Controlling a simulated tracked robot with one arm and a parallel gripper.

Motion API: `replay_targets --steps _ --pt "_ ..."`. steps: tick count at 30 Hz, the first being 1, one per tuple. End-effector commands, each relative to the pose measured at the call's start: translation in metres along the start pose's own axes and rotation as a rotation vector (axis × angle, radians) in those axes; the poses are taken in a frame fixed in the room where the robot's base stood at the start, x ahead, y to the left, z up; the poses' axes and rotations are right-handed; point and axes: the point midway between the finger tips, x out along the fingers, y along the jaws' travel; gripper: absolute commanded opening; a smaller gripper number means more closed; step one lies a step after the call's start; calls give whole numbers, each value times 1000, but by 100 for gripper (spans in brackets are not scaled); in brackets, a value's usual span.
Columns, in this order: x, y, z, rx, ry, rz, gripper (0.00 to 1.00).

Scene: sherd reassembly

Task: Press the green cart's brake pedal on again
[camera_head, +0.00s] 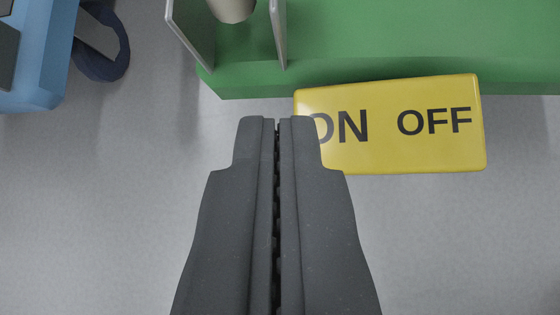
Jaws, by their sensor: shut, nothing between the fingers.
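The green cart (420,40) fills the upper right of the view. A yellow pedal (385,155) sticks out from its near edge, marked "ON" at left and "OFF" at right in dark letters. The pedal looks slightly turned in the picture, its right end a little higher at the top edge. My gripper (278,122) is shut and empty, pointing up the picture. Its fingertips are beside the pedal's left end, and the right finger hides part of the "O" of "ON". I cannot tell whether the finger touches the pedal or is above it.
Two thin upright plates (192,32) stand at the cart's left end with a pale round object (232,8) between them. A blue cart (35,60) with a dark wheel (103,50) is at upper left. Grey floor (100,210) is clear below.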

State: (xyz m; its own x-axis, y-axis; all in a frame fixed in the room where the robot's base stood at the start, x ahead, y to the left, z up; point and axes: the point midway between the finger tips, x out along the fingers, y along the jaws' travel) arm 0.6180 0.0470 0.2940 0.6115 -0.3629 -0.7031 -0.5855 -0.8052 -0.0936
Motion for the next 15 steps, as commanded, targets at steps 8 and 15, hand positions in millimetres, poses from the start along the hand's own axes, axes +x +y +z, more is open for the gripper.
replay_targets --steps 8,15 --pt "-48 -11 0 -1 1 0 0" --pt "-62 -12 2 0 0 2 0"
